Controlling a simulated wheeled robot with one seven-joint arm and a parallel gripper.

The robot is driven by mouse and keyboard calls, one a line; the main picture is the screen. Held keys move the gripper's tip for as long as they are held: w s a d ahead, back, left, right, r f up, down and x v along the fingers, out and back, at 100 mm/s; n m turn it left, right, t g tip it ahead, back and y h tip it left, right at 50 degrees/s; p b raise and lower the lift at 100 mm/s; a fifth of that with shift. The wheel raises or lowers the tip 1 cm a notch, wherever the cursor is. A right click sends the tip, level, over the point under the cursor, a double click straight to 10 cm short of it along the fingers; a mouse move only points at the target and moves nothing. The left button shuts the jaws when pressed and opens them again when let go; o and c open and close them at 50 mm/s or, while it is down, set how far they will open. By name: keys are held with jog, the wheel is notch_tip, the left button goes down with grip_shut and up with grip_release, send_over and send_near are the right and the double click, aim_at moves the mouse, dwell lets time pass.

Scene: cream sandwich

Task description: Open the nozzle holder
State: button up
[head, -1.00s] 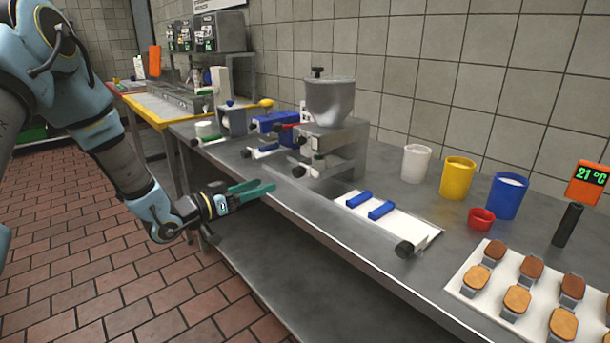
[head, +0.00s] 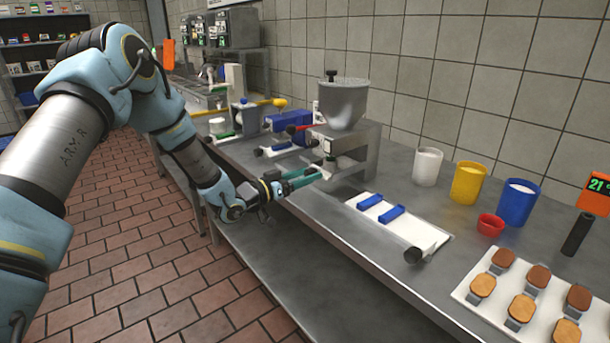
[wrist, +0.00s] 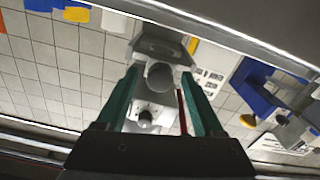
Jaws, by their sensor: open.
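The filling machine (head: 345,145), with a grey hopper (head: 343,104) on top, stands on the steel counter. In the wrist view, a rounded grey part of the machine (wrist: 160,75) shows between the open fingers (wrist: 164,78). I cannot tell whether they touch it.
A white board with blue blocks (head: 433,238) lies to the right, then white, yellow and blue cups (head: 468,184) and a tray of biscuits (head: 466,290). Blue equipment (head: 289,120) stands behind at left.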

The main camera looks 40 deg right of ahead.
grip_shut()
dwell(0.5)
dwell(0.8)
